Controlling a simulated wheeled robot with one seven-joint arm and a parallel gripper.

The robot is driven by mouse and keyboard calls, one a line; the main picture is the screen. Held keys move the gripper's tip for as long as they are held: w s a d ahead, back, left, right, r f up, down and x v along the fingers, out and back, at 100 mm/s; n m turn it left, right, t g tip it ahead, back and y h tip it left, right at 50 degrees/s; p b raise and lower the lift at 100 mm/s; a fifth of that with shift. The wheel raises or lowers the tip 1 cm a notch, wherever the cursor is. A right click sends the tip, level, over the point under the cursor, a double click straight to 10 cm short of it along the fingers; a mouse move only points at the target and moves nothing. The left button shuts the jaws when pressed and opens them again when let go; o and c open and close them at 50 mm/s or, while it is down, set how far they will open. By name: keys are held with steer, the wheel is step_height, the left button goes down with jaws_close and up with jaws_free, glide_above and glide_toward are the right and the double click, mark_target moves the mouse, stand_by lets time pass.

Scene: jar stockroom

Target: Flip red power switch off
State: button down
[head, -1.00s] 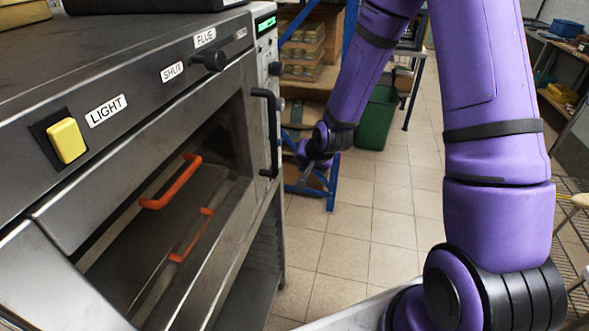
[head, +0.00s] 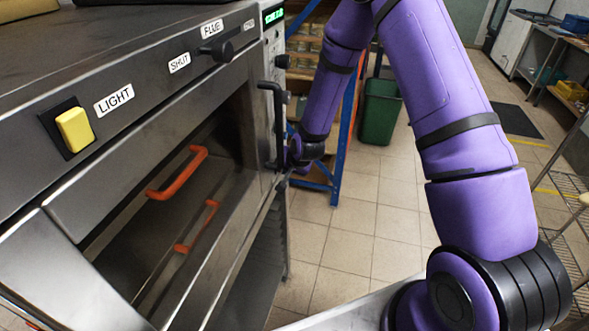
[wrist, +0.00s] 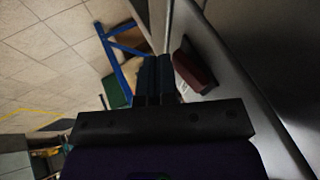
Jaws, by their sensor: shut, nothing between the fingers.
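A dark red block (wrist: 192,66), which looks like the red power switch, stands out from a pale surface just right of my fingertips in the wrist view. I cannot tell whether the fingers touch it or which way it is tipped. My gripper (wrist: 156,62) is shut, its two dark fingers together with nothing between them. In the head view my purple arm reaches down to the right end of the steel oven (head: 62,196), by the black door handle (head: 277,125). The red switch is not visible in the head view, and the fingertips are hard to make out there.
The oven front has a yellow light switch (head: 75,130), a black flue knob (head: 219,50) and orange handles (head: 178,178) within. A blue-framed rack (head: 345,125) and a green bin (head: 380,110) stand behind.

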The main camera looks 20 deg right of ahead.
steer(key=shift+a, duration=0.1)
stand_by(0.3)
steer(key=shift+w+a+f+t+y, duration=0.2)
steer(key=shift+a+f+t+y, duration=0.05)
steer(key=shift+t+y, duration=0.05)
steer(key=shift+r, duration=0.15)
steer(key=shift+r, duration=0.7)
